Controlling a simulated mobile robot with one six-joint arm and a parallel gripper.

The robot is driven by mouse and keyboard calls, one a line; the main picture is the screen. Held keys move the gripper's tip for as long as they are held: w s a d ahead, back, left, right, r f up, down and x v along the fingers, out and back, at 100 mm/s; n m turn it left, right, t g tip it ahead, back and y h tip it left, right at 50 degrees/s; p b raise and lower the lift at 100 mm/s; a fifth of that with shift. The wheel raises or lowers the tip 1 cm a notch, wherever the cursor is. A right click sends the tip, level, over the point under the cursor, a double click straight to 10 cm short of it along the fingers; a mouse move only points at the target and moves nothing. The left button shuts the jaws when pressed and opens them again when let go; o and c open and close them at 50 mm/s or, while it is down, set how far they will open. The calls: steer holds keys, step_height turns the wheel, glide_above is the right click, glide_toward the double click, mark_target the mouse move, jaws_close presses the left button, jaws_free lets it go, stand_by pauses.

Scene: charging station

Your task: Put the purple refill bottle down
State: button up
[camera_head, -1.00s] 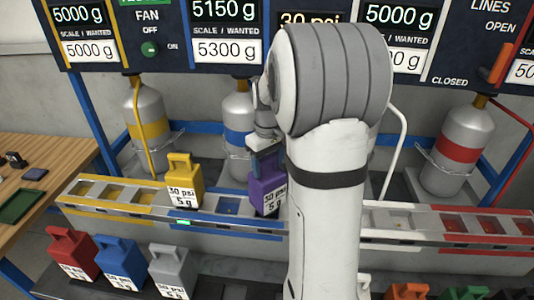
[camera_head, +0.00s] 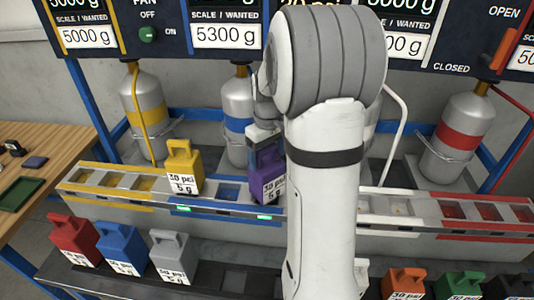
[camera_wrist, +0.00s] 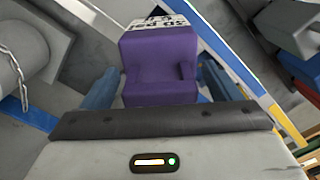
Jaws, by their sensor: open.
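The purple refill bottle (camera_head: 267,176), with a white "30 psi" label, stands upright in the blue-edged part of the slotted rail (camera_head: 228,191). A green light glows on the rail's front just below it. My gripper (camera_head: 262,137) is behind the bottle's top, partly hidden by my arm. In the wrist view the purple bottle (camera_wrist: 160,62) sits between the two blue fingers of my gripper (camera_wrist: 160,88). The fingers are open, with narrow gaps beside the bottle. The bottle's base is hidden in that view.
A yellow bottle (camera_head: 184,165) stands on the rail to the left. Red (camera_head: 75,238), blue (camera_head: 121,247) and grey (camera_head: 172,256) bottles stand on the lower shelf. Gas cylinders stand behind the rail. An empty rail slot lies between the yellow and purple bottles.

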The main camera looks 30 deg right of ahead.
steer(key=shift+r, duration=0.1)
step_height(320, 180, up, 11)
steer(key=shift+r+b, duration=0.1)
steer(key=shift+b, duration=0.25)
steer(key=s+a+f+m+t, duration=0.1)
steer(key=s+a+f, duration=0.1)
steer(key=s+a, duration=0.5)
steer(key=s+a+f+m+t, duration=0.1)
steer(key=s+a+f+t, duration=0.1)
steer(key=s+a, duration=0.5)
steer(key=s+f, duration=0.1)
steer(key=s, duration=0.4)
steer(key=shift+s+a, duration=0.15)
steer(key=shift+s, duration=0.1)
steer(key=shift+c, duration=0.2)
stand_by(2.0)
